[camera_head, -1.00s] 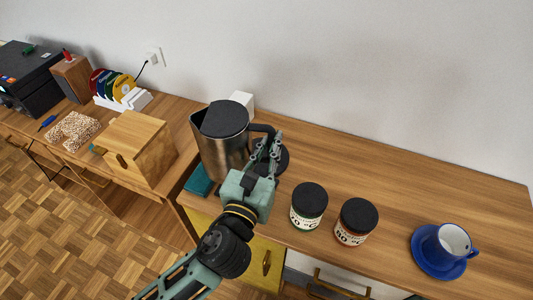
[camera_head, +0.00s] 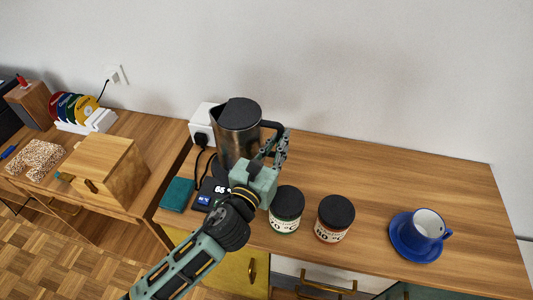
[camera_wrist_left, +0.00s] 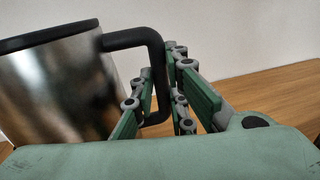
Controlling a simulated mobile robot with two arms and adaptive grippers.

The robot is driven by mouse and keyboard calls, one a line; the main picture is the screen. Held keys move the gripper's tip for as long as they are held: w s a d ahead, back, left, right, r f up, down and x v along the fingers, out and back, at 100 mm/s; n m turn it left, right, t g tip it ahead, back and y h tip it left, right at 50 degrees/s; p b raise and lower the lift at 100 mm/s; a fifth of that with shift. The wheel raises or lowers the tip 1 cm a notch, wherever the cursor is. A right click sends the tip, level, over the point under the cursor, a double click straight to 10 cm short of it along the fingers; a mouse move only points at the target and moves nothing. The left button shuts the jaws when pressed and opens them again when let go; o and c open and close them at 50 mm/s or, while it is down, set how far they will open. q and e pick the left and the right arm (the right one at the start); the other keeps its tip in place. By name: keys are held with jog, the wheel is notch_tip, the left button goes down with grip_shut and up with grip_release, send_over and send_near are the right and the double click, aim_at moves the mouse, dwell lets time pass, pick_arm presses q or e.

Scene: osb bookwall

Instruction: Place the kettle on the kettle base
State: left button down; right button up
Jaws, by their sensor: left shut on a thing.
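The steel kettle (camera_head: 232,149) with a black lid is upright at the back left of the wooden counter, and it also shows in the left wrist view (camera_wrist_left: 62,90). My left gripper (camera_head: 277,145) is shut on its black handle (camera_wrist_left: 152,50), with the fingers on either side of the handle. The black kettle base (camera_head: 205,192), with a small lit display, shows below and in front of the kettle. Most of the base and the kettle's bottom are hidden by the kettle and my gripper, so I cannot tell whether they touch. My right gripper is not in view.
A teal book (camera_head: 178,195) lies left of the base. Two black-lidded jars (camera_head: 286,210) (camera_head: 335,218) stand right of my gripper. A blue cup and saucer (camera_head: 417,236) sit farther right. A black cord runs from a white wall box (camera_head: 203,118). The back right counter is clear.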

pick_arm(q)
jog(key=shift+w+a+f, duration=0.55)
jog(key=shift+w+a, duration=0.2)
jog(key=shift+w, duration=0.15)
jog(key=shift+w+a+f, duration=0.15)
jog(key=shift+w+a, duration=0.05)
jog(key=shift+f, duration=0.2)
notch_tip(320, 180, down, 4)
jog(key=shift+r+b, duration=0.15)
jog(key=shift+b, duration=0.4)
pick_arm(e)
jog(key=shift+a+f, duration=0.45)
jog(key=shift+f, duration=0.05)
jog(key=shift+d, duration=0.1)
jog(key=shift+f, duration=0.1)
pick_arm(q)
jog(key=c, duration=2.1)
grip_release()
jog(key=shift+f, duration=0.3)
jog(key=o, duration=0.4)
jog(key=shift+c, duration=0.2)
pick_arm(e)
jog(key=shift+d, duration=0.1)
